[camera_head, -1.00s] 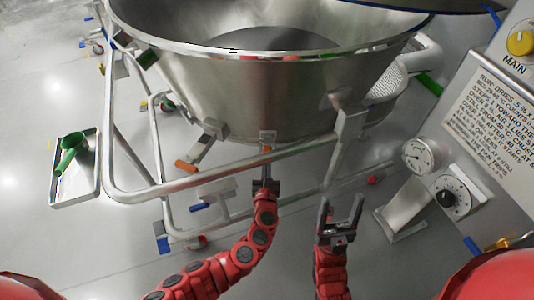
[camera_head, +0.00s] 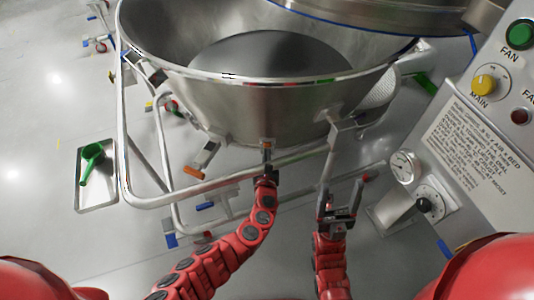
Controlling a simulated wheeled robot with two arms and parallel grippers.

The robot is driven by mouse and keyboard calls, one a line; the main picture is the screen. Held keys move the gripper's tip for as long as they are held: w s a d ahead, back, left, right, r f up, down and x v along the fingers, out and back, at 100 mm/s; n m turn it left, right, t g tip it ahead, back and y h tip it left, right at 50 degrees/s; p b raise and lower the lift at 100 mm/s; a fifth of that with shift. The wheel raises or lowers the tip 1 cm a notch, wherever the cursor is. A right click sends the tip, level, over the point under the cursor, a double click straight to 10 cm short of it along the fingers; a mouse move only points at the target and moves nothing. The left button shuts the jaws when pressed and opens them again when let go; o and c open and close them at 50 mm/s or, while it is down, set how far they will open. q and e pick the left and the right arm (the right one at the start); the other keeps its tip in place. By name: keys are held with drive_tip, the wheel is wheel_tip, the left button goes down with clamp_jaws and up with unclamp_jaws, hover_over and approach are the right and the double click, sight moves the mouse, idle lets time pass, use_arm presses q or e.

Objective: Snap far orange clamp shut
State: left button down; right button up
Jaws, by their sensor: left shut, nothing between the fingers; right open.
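The steel bowl (camera_head: 232,105) stands in a tubular frame. One clamp with an orange tip (camera_head: 194,172) hangs on the bowl's left front, its handle sticking out and down. A second clamp (camera_head: 267,146) with a bit of orange sits at the front centre of the bowl. My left gripper (camera_head: 265,168) is shut, with nothing visible between its fingers, at or just below this front clamp. It partly hides the clamp, and I cannot tell whether they touch. My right gripper (camera_head: 341,190) is open and empty, below the bowl and right of the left gripper.
The frame's rail (camera_head: 160,201) runs in front of the bowl, close to my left gripper. A control panel (camera_head: 480,150) and a gauge (camera_head: 403,167) stand at the right. A green scoop (camera_head: 93,154) lies on a tray (camera_head: 98,206) at the left.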

idle(0.5)
use_arm(q)
drive_tip(key=v, duration=1.7)
drive_tip(key=shift+s+r, duration=0.15)
